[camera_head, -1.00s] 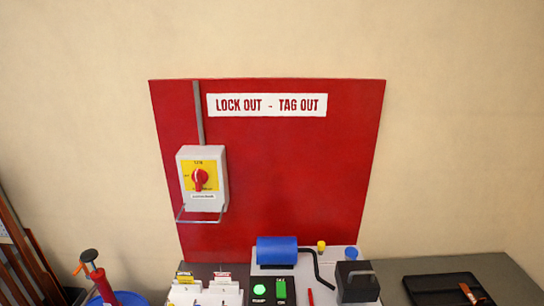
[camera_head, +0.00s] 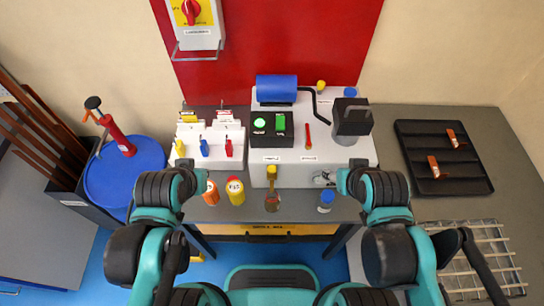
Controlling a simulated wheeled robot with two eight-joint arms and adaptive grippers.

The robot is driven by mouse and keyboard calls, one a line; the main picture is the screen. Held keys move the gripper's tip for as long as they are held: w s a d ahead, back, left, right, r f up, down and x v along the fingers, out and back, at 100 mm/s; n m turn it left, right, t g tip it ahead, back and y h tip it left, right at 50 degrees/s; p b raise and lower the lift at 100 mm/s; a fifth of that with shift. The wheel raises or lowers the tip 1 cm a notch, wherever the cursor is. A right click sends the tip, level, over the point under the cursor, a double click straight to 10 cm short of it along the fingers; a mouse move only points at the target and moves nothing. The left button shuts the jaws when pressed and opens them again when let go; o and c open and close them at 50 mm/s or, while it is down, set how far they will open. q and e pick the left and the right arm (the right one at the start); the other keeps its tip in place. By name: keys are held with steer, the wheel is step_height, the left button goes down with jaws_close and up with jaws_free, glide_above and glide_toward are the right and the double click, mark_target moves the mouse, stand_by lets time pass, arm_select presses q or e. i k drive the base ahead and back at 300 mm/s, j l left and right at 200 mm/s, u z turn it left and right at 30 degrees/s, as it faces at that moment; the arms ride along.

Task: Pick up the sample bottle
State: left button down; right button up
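No readable label marks the sample bottle. A small bottle with a blue cap (camera_head: 325,201) stands upright at the bench's front edge, left of my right gripper. My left gripper (camera_head: 190,178) is beside an orange container (camera_head: 211,194), at the left of the front row. My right gripper (camera_head: 349,172) is near the machine's front right corner, above and right of the blue-capped bottle. The fingers of both grippers are too small and hidden to tell their opening.
A yellow container (camera_head: 235,190) stands next to the orange one. The grey machine (camera_head: 290,170) fills the middle of the bench. A lock rack (camera_head: 208,140) is left of it, a black tray (camera_head: 438,188) right. A blue drum (camera_head: 105,185) stands at far left.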

mark_target(273, 206)
steer(key=k+z, duration=0.25)
steer(key=k, duration=0.2)
steer(key=k+l+z, duration=0.3)
steer(key=k, duration=0.15)
